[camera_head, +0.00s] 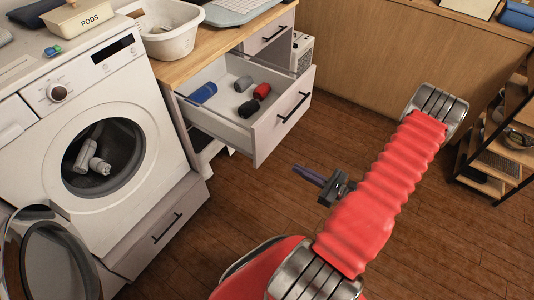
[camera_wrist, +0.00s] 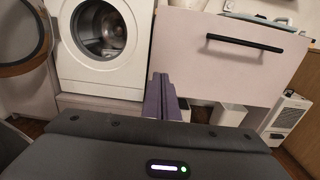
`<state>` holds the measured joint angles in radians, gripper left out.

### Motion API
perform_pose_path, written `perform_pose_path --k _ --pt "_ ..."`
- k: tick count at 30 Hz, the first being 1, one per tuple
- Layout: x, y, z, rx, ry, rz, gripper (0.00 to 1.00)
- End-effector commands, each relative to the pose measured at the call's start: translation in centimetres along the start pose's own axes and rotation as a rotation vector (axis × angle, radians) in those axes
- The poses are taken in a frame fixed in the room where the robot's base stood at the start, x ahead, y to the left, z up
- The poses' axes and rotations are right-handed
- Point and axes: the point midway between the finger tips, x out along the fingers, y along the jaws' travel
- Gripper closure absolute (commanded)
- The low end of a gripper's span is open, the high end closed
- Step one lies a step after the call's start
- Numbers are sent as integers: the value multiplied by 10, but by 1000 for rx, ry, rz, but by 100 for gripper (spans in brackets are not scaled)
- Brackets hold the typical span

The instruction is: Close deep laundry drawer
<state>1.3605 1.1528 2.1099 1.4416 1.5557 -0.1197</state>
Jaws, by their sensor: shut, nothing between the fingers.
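The deep laundry drawer (camera_head: 283,117) is pulled well out from the cabinet under the wooden counter.
The white washing machine (camera_head: 92,110) stands left with its round door (camera_head: 45,258) swung open. A white heater-like box (camera_head: 302,52) stands behind the drawer. A dark shelf (camera_head: 500,140) is at right; wooden floor (camera_head: 240,205) is clear.

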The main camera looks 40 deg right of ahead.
Motion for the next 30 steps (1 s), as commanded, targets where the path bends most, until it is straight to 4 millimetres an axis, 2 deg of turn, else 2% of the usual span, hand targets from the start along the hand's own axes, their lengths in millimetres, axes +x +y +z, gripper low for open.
perform_pose_path --k 5,11,30 --pt "2 0 0 0 0 2 100" --pt "14 1 0 0 0 4 100" --pt "84 1 0 -1 0 5 100"
